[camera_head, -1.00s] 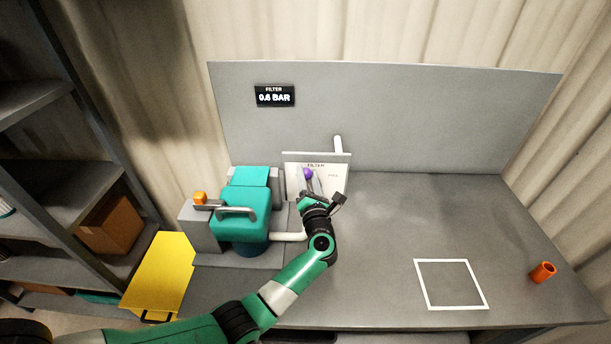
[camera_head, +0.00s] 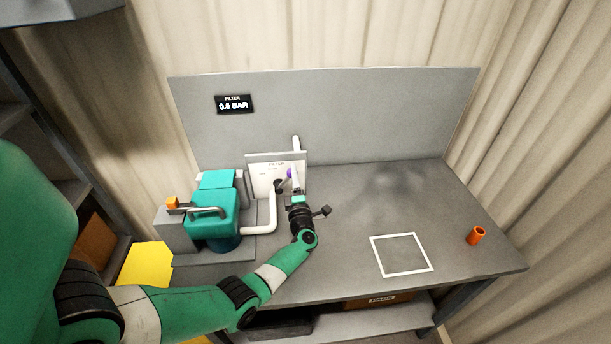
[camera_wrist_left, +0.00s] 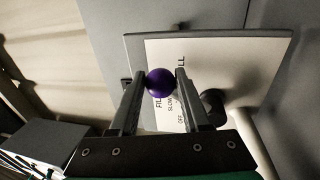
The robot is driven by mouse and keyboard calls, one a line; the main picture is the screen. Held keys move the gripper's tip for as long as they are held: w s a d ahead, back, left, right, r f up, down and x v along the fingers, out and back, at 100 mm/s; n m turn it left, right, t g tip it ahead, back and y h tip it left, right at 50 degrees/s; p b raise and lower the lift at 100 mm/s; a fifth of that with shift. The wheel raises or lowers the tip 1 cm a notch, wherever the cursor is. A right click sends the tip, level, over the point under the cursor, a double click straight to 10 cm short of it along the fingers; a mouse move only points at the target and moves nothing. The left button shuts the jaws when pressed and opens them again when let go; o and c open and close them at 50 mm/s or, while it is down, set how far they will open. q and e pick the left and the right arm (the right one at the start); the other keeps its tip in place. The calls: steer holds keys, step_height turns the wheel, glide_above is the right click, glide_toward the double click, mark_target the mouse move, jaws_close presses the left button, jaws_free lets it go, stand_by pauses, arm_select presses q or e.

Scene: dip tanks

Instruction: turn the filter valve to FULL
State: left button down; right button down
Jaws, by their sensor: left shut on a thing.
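The filter valve has a purple ball knob (camera_head: 290,173) on a short lever, in front of a white label panel (camera_head: 262,178). My left gripper (camera_head: 294,182) is shut on the knob. In the left wrist view the purple knob (camera_wrist_left: 160,83) sits between the two fingers. The panel (camera_wrist_left: 225,62) shows SLOW and OFF, with the end of FULL close to the knob. The lever leans up and right from its dark pivot. A finger hides part of the panel. The filter display (camera_head: 234,104) reads 0.6 BAR. My right gripper is out of view.
A teal pump unit (camera_head: 213,212) with a grey handle and an orange knob (camera_head: 173,203) stands left of the valve. A white pipe (camera_head: 262,229) runs beside the lever. An orange cup (camera_head: 476,235) and a white square outline (camera_head: 402,255) are on the right; the bench between is clear.

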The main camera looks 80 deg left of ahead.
arm_select(q)
steer(key=shift+w+f+m+t, duration=0.15)
steer(key=shift+w+f+m, duration=0.15)
steer(key=shift+m, duration=0.45)
steer(key=shift+w+f+m+t, duration=0.2)
steer(key=shift+f+m, duration=0.1)
steer(key=shift+m, duration=0.45)
steer(key=c, duration=0.7)
jaws_free()
steer(key=o, duration=0.3)
steer(key=shift+s, duration=0.15)
steer(key=shift+d, duration=0.15)
